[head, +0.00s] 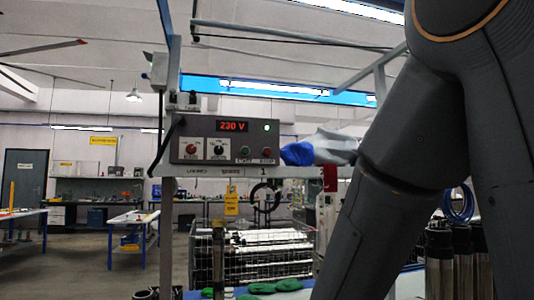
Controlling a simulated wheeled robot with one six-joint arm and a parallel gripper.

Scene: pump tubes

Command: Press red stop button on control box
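The control box (223,140) is a grey panel mounted at mid-height on a frame in the head view. Its lit display reads 230 V, with a green lamp at its upper right. Along the lower right of its face are a small green button (244,150) and a small red button (267,151). A larger red knob (191,149) sits at the lower left, beside a black knob (219,149). My gripper (297,153) shows blue fingertips just right of the box, close to the red button. Its fingers overlap, so their opening and any contact are unclear.
A metal post and a rail (240,172) hold the box. Below stands a wire basket (265,262) of shiny tubes, with green rings (288,285) in front. Dark and steel cylinders (462,255) stand at the lower right. My arm covers much of the right side.

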